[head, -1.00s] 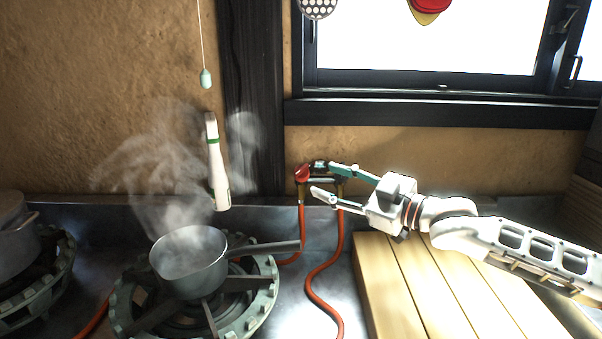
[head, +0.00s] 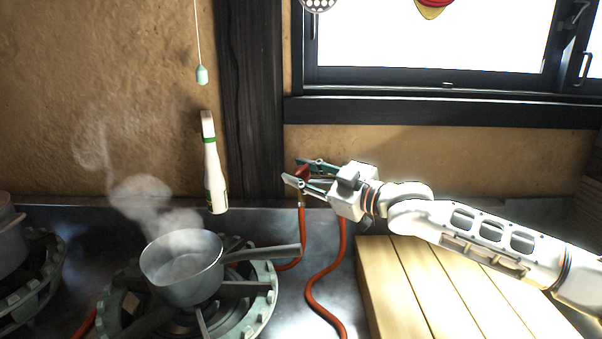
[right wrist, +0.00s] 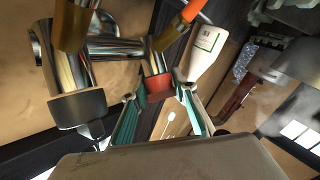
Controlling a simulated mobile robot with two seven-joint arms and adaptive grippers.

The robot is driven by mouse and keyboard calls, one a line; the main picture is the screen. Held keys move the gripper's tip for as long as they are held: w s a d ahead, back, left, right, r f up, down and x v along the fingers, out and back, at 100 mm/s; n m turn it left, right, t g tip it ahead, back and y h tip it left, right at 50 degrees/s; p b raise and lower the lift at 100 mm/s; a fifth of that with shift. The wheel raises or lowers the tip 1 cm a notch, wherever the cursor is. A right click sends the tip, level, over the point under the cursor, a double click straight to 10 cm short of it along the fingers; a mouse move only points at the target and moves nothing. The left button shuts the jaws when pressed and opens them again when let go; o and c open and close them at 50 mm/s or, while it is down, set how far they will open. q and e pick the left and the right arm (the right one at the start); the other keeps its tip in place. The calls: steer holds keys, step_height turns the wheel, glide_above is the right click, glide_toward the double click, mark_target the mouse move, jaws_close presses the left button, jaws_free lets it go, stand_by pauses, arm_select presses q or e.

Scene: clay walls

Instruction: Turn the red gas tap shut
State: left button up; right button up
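The red gas tap (head: 303,172) is on the pipework by the back wall, above the orange hoses. In the right wrist view its red handle (right wrist: 160,84) shows between my teal fingertips. My right gripper (head: 304,172) comes in from the right with its fingers spread, one on each side of the handle. Whether the fingers touch it I cannot tell. Part of the tap is hidden behind the fingers in the head view. My left gripper is not in view.
A steaming pot (head: 183,270) stands on a burner (head: 262,290) at left. A white bottle (head: 214,170) and a pale pull-cord weight (head: 201,75) are near the wall. An orange hose (head: 327,290) runs down the counter. A wooden board (head: 405,290) lies under my right arm.

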steer(key=shift+c, duration=1.4)
steer(key=shift+s+a+r+m+p, duration=0.15)
steer(key=shift+r+m+p, duration=0.15)
steer(key=shift+r+p, duration=0.4)
steer(key=shift+r+m+t+p, duration=0.15)
steer(key=shift+m+t+p, duration=0.25)
steer(key=shift+t+p, duration=0.35)
steer(key=shift+r+m+t+h+p, duration=0.1)
steer(key=shift+m+t+h+p, duration=0.35)
steer(key=shift+p, duration=0.35)
steer(key=shift+m, duration=0.25)
steer(key=shift+t+p, duration=0.3)
steer(key=shift+p, duration=0.2)
steer(key=shift+f+m+h, duration=0.25)
steer(key=shift+m+h, duration=0.1)
steer(key=shift+m, duration=0.05)
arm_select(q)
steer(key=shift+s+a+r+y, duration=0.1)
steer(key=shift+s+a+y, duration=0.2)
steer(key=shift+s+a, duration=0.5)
arm_select(e)
steer(key=shift+w+f+t, duration=0.2)
steer(key=shift+f+t, duration=0.1)
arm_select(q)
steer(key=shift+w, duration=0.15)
arm_select(e)
steer(key=shift+d, duration=0.2)
